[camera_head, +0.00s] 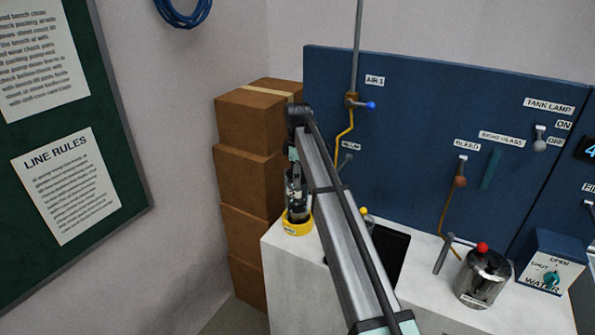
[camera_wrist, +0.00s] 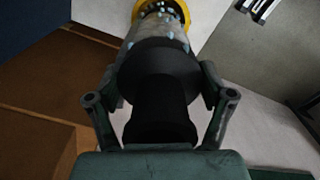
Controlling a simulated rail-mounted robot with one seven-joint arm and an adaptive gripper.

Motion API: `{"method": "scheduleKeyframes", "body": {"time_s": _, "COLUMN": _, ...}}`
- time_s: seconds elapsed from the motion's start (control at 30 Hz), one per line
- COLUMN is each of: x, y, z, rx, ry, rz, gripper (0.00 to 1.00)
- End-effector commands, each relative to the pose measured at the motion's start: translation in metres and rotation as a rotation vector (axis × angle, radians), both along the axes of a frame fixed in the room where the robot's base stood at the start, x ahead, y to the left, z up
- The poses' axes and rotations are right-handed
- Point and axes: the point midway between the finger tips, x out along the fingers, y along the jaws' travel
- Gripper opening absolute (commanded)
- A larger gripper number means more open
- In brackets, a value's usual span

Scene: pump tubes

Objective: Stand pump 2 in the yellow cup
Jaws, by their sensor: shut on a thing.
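My gripper (camera_head: 294,172) points down at the left end of the white bench. In the wrist view, its two fingers (camera_wrist: 160,85) are shut around the black upper part of a pump (camera_wrist: 165,62). The pump has a grey metal body with small light-blue bolts; no number on it is readable. The yellow cup (camera_head: 297,229) stands on the bench directly below. The pump's body (camera_head: 297,205) looks upright and its lower end overlaps the cup's mouth. The cup's rim (camera_wrist: 186,8) shows around that end in the wrist view. I cannot tell whether the pump touches the cup's floor.
Brown boxes (camera_head: 250,175) are stacked left of the bench (camera_head: 285,275). A blue panel (camera_head: 420,120) with valves stands behind it. A dark recess (camera_head: 390,255) lies right of the cup. A metal vessel with a red knob (camera_head: 483,275) and a water-switch box (camera_head: 550,262) stand farther right.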

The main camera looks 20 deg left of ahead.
Motion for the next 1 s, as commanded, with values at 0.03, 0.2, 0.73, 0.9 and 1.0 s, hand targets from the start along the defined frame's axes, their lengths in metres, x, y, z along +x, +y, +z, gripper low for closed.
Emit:
{"method": "scheduleKeyframes", "body": {"time_s": 0.03, "x": 0.001, "y": 0.0, "z": 0.004, "rx": 0.002, "ry": -0.004, "rz": 0.0, "gripper": 0.11}}
{"method": "scheduleKeyframes", "body": {"time_s": 0.2, "x": 0.001, "y": 0.0, "z": 0.004, "rx": 0.002, "ry": -0.003, "rz": 0.0, "gripper": 0.11}}
{"method": "scheduleKeyframes", "body": {"time_s": 0.73, "x": 0.0, "y": 0.0, "z": 0.0, "rx": 0.0, "ry": 0.0, "rz": 0.0, "gripper": 1.0}}
{"method": "scheduleKeyframes", "body": {"time_s": 0.9, "x": 0.001, "y": 0.001, "z": 0.014, "rx": 0.002, "ry": -0.002, "rz": 0.0, "gripper": 1.0}}
{"method": "scheduleKeyframes", "body": {"time_s": 1.0, "x": 0.001, "y": 0.001, "z": 0.028, "rx": 0.002, "ry": -0.003, "rz": 0.0, "gripper": 1.0}}
